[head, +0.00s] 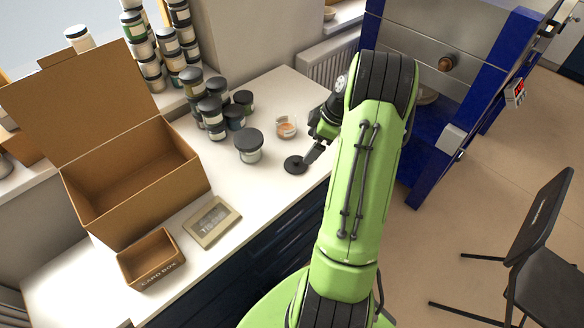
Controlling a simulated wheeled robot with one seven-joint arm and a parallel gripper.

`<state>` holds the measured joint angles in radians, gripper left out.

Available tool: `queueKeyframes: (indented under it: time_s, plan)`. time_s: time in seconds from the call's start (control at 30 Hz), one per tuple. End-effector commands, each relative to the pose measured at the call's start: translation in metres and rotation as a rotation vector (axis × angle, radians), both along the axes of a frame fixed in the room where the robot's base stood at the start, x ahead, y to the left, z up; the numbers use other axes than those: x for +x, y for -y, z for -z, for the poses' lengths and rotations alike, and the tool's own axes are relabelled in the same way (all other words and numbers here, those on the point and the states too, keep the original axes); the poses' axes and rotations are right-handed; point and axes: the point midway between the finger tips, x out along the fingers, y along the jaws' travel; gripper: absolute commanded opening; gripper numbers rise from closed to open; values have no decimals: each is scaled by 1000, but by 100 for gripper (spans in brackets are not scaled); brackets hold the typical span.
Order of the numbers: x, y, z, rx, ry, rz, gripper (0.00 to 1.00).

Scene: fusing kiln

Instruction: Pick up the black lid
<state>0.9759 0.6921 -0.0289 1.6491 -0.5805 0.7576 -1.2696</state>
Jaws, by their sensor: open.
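The black lid (295,165) is a flat dark disc lying on the white countertop near its front edge. My gripper (307,162) is at the lid's right side, with its fingertips close to or over the lid's right edge. I cannot tell whether they touch it. My gripper is open, and the far finger is hard to make out. An uncovered jar (286,127) with orange contents stands just behind the lid. My green arm reaches in from the lower right.
A black-topped jar (249,146) stands left of the lid, with several stacked jars (211,115) behind it. An open cardboard box (135,180), a small box (150,258) and a framed tile (212,221) are further left. A blue kiln (440,110) stands right.

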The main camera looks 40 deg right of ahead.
Motion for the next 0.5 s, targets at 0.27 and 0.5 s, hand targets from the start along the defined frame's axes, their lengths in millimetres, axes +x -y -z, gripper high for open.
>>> queueKeyframes:
  time_s: [0.27, 0.5]
  plan:
    - [12, -11, 38, 0, -1, 1, 100]
    - [26, -25, 75, 2, -3, 1, 100]
